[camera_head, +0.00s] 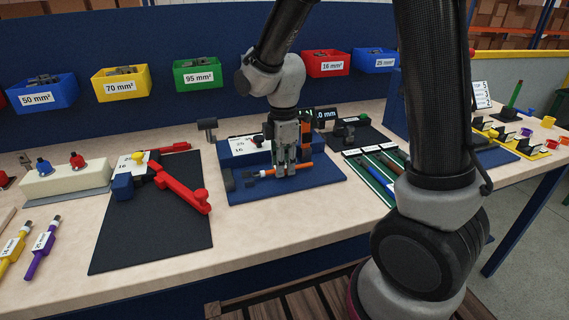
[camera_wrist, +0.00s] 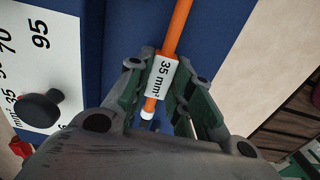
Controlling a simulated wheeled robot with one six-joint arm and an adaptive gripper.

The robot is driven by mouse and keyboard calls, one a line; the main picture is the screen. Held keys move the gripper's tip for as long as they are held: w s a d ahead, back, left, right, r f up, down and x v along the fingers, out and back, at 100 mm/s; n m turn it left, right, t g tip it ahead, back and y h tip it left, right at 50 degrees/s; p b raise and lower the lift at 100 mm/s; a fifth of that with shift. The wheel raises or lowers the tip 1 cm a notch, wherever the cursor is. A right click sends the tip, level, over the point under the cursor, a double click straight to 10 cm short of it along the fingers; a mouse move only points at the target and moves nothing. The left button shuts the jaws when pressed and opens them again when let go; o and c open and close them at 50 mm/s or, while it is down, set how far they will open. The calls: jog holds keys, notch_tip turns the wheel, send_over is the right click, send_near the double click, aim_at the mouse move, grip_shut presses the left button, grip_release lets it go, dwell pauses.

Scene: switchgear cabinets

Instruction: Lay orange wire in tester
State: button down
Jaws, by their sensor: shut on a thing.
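The orange wire (camera_head: 265,173) lies crosswise in my gripper (camera_head: 286,172), low over the front of the blue tester base (camera_head: 325,176). I cannot tell whether the wire touches the base. In the wrist view my gripper (camera_wrist: 160,82) is shut around the wire's white "35 mm²" label (camera_wrist: 162,78), and the orange wire (camera_wrist: 177,28) runs up out of the jaws. Its other end has a white band and dark tip. The tester's white scale panel (camera_wrist: 40,50) with a black knob (camera_wrist: 40,110) is at left. My gripper hides part of the tester.
A black mat (camera_head: 150,230) with a red-handled tool (camera_head: 180,187) lies left of the tester. A green-framed tray (camera_head: 375,175) stands close on its right. Labelled bins (camera_head: 198,74) hang on the blue back wall. Bare table lies in front of the tester.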

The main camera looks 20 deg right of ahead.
jog(key=shift+a, duration=0.2)
jog(key=c, duration=1.2)
grip_release()
notch_tip(320, 180, up, 12)
jog(key=s+d+r+m+t, duration=0.1)
jog(key=s+d+m, duration=0.4)
jog(key=s+m, duration=0.1)
jog(key=s+d+r+m+t, duration=0.2)
jog(key=s+d+m, duration=0.3)
jog(key=s+m, duration=0.1)
jog(key=s+d+r+m+t, duration=0.1)
jog(key=s+d+r+m, duration=0.1)
jog(key=s+d+m, duration=0.3)
jog(key=shift+s+d+r+m, duration=0.15)
jog(key=shift+s+d+m, duration=0.1)
jog(key=shift+s, duration=0.25)
jog(key=shift+s+d+r+m, duration=0.1)
jog(key=shift+s+m, duration=0.15)
jog(key=shift+s, duration=0.25)
